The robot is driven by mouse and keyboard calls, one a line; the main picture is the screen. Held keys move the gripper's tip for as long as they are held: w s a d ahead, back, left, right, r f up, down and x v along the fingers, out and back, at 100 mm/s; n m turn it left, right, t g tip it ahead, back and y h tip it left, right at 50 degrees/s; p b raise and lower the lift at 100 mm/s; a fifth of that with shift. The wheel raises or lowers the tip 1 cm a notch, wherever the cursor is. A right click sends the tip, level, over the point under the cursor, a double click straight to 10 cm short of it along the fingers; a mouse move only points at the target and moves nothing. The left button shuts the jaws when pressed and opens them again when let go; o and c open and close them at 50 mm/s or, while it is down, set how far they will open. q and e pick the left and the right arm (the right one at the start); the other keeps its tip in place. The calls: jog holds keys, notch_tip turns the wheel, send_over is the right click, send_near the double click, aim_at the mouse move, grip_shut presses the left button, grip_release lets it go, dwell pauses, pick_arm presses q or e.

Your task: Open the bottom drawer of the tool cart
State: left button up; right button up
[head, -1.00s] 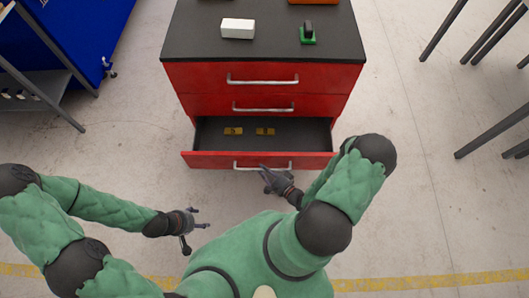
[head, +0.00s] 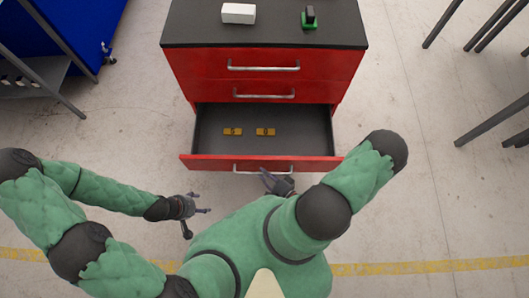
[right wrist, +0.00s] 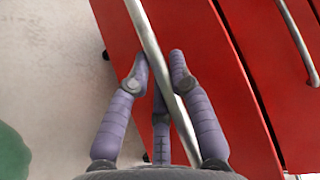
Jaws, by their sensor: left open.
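The red tool cart (head: 265,65) has three drawers. Its bottom drawer (head: 305,140) stands well out, with its dark inside visible. The bottom drawer's silver handle (head: 245,170) runs across its front. My right gripper (head: 269,177) is at this handle. In the right wrist view the handle (right wrist: 148,40) passes between the fingers of the right gripper (right wrist: 160,58), which are closed in around it. My left gripper (head: 198,221) is open and empty, left of the drawer front and apart from it.
Two small yellow-orange items (head: 265,132) lie in the drawer. A white box (head: 238,13) and a green-and-black object (head: 310,18) sit on the cart top. A blue cabinet (head: 85,30) and grey shelf stand left; dark legs (head: 490,120) stand right. Floor beside the cart is clear.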

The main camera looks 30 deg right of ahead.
jog(key=o, duration=0.3)
jog(key=shift+o, duration=0.2)
jog(key=shift+d, duration=0.1)
jog(key=v, duration=1.2)
dwell(0.5)
